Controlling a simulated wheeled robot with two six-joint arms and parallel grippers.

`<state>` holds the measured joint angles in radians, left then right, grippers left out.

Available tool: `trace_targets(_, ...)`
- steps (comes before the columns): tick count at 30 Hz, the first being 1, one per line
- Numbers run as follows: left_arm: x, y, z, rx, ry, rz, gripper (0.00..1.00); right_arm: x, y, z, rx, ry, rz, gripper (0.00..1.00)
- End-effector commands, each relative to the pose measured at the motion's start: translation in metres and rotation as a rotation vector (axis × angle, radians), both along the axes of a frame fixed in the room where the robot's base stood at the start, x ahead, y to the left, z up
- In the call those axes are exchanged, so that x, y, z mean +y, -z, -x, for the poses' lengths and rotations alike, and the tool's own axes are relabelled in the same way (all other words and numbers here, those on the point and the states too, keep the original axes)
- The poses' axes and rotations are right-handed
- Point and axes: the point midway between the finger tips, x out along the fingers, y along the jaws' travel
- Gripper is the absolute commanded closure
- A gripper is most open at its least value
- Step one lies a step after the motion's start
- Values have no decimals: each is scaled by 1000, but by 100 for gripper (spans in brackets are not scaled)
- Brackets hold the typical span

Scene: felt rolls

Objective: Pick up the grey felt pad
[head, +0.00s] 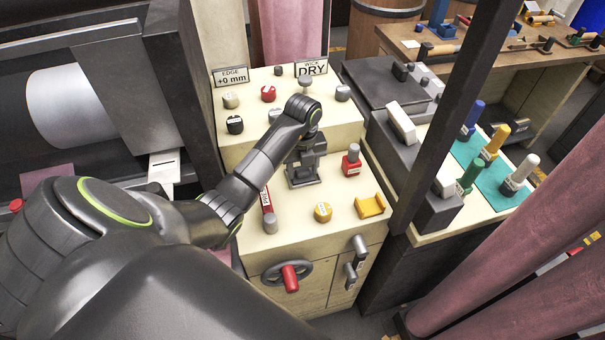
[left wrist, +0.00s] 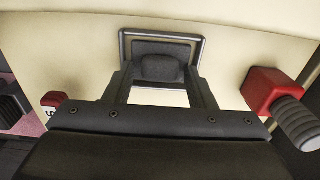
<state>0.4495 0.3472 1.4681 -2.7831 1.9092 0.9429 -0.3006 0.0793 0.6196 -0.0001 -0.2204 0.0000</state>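A dark grey block with a rounded top, which looks like the grey felt pad (left wrist: 161,69), sits in a dark framed tray (left wrist: 164,34) in the left wrist view. In the head view the tray (head: 304,184) shows on the cream bench top, and my gripper hides the pad. My left gripper (left wrist: 161,90) points down at the tray, its fingers apart on either side of the pad's near part. I see clear gaps between the fingers and the rounded top. Whether the fingertips reach down to its level is hard to tell. My right gripper is in neither view.
A red block with a grey handle (head: 351,161) stands just right of the tray. Several knobs are on the raised shelf behind. A dark post (head: 448,110) stands right.

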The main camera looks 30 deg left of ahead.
Motion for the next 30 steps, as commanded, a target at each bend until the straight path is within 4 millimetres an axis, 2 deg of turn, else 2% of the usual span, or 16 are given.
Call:
trace_targets(1,0,0,0,0,0,0,56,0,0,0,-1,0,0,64)
trace_targets(10,0,0,0,0,0,0,96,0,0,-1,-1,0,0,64)
trace_targets(20,0,-6,-1,-1,-1,0,97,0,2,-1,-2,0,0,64)
trace_targets(24,0,-29,-1,-6,2,-2,97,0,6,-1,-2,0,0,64)
trace_targets(25,0,-39,0,-2,0,-1,97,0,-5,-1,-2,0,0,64)
trace_targets(30,0,-68,0,0,-1,0,97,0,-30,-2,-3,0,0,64)
